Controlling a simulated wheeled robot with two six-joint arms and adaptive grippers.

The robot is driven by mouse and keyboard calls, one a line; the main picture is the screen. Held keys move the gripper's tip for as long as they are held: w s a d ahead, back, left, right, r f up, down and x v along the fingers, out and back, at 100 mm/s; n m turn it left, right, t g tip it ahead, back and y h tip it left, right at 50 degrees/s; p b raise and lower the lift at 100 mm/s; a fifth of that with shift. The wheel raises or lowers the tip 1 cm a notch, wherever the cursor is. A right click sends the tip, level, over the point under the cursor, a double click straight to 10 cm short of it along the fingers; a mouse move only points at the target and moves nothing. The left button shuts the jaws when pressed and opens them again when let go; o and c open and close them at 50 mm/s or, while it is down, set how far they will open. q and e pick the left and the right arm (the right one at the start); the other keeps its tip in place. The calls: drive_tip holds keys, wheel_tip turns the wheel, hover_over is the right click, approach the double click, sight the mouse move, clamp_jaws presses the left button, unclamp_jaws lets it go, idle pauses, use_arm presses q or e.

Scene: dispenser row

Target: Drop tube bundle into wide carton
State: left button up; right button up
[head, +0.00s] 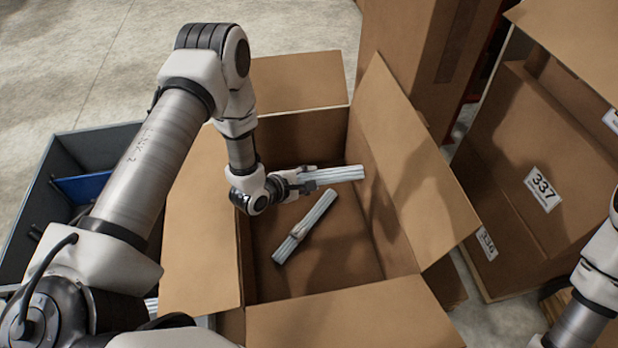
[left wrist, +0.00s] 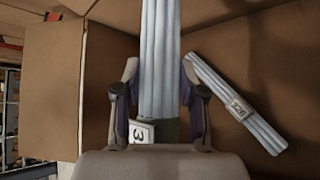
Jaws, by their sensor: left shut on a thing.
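The wide carton (head: 243,255) stands open in the middle of the head view, its flaps spread outward. My left gripper (head: 303,180) is inside the carton's opening and shut on a tube bundle (head: 338,174) of pale tubes. In the left wrist view the held bundle (left wrist: 160,65) runs between the fingers (left wrist: 158,103), with a dark band and a white label near the grip. A second tube bundle (head: 305,228) lies in the carton; it also shows in the left wrist view (left wrist: 236,104) with a label on its band. Part of my right arm shows at the right edge; its gripper is out of frame.
A grey bin (head: 100,145) with a blue piece (head: 82,187) stands at the left, partly behind my left arm. A tall carton (head: 420,50) stands behind. Bare concrete floor (head: 90,50) shows at upper left.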

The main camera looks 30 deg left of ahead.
use_arm(q)
drive_tip(key=o, duration=1.3)
drive_tip(key=v, duration=1.2)
drive_tip(key=shift+d+r, duration=0.1)
